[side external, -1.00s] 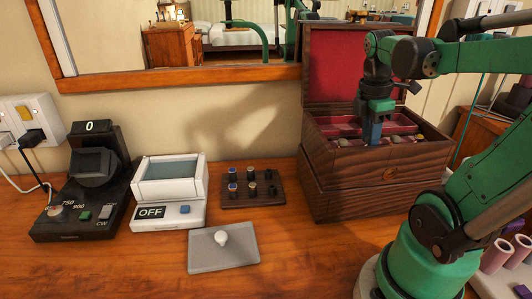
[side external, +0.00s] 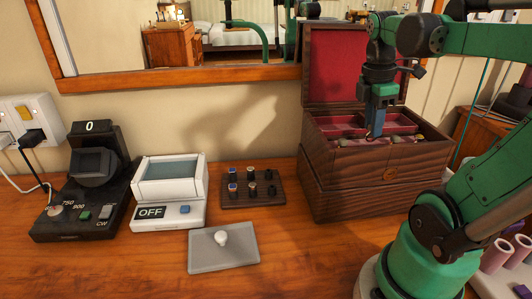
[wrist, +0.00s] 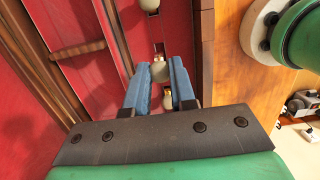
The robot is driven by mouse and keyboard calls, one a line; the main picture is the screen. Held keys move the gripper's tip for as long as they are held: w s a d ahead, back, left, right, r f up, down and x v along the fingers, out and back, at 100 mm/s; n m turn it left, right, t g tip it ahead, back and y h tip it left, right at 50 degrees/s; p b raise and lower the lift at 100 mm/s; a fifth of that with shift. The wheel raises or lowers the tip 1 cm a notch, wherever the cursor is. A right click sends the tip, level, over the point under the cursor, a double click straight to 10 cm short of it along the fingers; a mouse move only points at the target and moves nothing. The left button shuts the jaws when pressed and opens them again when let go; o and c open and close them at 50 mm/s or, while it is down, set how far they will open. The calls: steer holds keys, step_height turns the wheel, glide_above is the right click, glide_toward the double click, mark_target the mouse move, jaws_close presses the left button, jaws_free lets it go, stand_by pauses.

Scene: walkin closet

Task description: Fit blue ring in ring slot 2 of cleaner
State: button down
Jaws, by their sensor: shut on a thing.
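My gripper (side external: 375,134) is over the open wooden jewellery box (side external: 350,172), pointing down at its red-lined compartments. Its blue fingers (wrist: 159,85) are closed around a small pale-and-gold thing (wrist: 168,99) in the wrist view. I cannot tell whether this is the blue ring; no blue stone shows on it. The cleaner (side external: 168,190) is probably the white device with a clear-topped basin and a display reading OFF. Its ring slots cannot be made out.
A dark holder (side external: 270,197) bears several small round-topped pieces, some bluish. A grey plate with a white knob (side external: 221,238) lies in front. A black device (side external: 80,215) displaying 0 stands at the left. Bare wood separates the holder from the box.

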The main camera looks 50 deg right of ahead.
steer(key=shift+r, duration=0.9)
stand_by(0.5)
